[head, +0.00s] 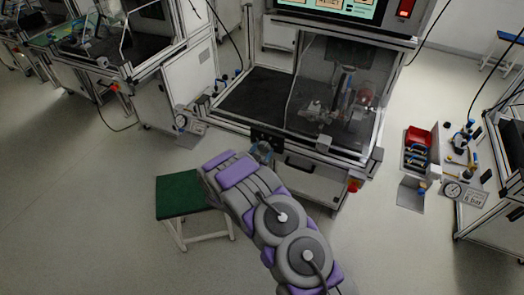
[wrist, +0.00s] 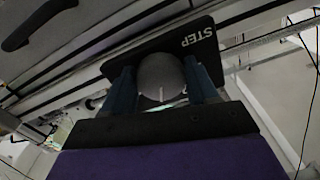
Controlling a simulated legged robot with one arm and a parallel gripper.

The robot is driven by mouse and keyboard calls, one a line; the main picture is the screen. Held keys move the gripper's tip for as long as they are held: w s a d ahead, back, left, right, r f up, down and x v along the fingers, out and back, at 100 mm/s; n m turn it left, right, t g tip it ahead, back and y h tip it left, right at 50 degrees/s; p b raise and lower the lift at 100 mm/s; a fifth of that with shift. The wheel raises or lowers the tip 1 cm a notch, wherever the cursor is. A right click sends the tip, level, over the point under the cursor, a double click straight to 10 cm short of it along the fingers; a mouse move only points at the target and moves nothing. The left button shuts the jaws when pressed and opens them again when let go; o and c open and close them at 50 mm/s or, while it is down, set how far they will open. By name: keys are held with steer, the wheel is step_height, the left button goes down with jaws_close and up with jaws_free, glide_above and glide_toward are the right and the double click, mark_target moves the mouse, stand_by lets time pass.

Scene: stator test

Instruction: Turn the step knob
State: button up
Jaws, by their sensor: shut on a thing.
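In the wrist view, the step knob (wrist: 160,75) is a round grey knob with a light line on its face. It sits on a dark plate (wrist: 215,58) marked STEP. My gripper (wrist: 164,85) has one blue-grey finger on each side of the knob and is shut on it. In the head view, my gripper (head: 262,150) is at the front rail of the test station, by the dark plate; the fingers and knob are mostly hidden by my arm there.
The test station (head: 290,95) has a dark work surface, a clear panel and a screen above. A green-topped stool (head: 182,195) stands left of my arm. A pressure gauge panel (head: 463,194) and a red-topped unit (head: 416,145) are at the right. Floor at front left is free.

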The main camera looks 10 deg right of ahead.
steer(key=shift+r+n+p, duration=0.15)
steer(key=shift+n+p, duration=0.15)
steer(key=shift+p, duration=0.05)
steer(key=n+p, duration=0.3)
steer(key=shift+r, duration=0.1)
steer(key=n+p, duration=0.2)
steer(key=n, duration=0.3)
steer(key=shift+p, duration=0.4)
steer(key=shift+w+n, duration=0.1)
steer(key=shift+n, duration=0.2)
steer(key=o, duration=0.8)
steer(key=shift+o, duration=1.2)
steer(key=shift+f, duration=0.2)
steer(key=p+v, duration=0.2)
steer(key=v, duration=1.5)
steer(key=shift+a, duration=0.15)
